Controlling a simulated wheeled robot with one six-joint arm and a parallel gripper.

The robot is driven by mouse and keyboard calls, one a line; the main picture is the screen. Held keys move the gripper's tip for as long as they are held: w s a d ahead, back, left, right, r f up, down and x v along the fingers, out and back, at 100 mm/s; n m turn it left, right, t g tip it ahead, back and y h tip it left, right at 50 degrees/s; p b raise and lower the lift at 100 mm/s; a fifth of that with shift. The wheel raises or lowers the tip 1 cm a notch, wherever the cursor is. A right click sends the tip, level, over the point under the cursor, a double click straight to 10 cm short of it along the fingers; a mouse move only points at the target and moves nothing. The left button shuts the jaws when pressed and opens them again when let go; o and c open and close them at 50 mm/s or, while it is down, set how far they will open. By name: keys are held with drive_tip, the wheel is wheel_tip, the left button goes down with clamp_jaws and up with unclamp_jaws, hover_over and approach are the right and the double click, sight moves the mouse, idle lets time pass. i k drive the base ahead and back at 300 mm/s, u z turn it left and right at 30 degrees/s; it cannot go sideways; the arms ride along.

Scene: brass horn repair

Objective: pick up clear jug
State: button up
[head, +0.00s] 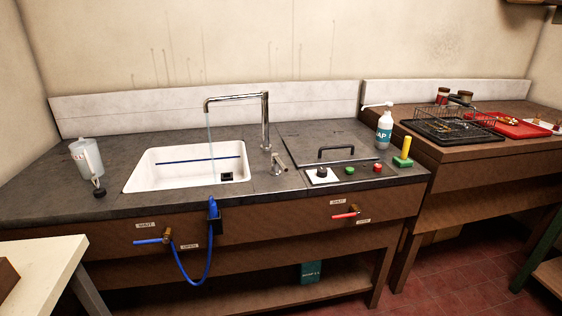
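The clear jug (87,157) is a translucent, pale vessel with a handle. It stands upright on the dark worktop (50,200), left of the white sink, in the head view. A small black stopper (99,191) sits just in front of it and seems to hang from a thin line. My gripper is not in view.
Water runs from the tap (265,120) into the white sink (150,180). A soap bottle (384,130), knobs and a lidded panel (325,143) are to the right. A black rack (450,130) and red tray (520,126) stand farther right. A pale table (45,270) fills the lower left.

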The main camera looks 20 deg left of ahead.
sight(85, 153)
drive_tip(key=u, duration=1.5)
drive_tip(key=i, duration=1.8)
drive_tip(key=u, duration=0.7)
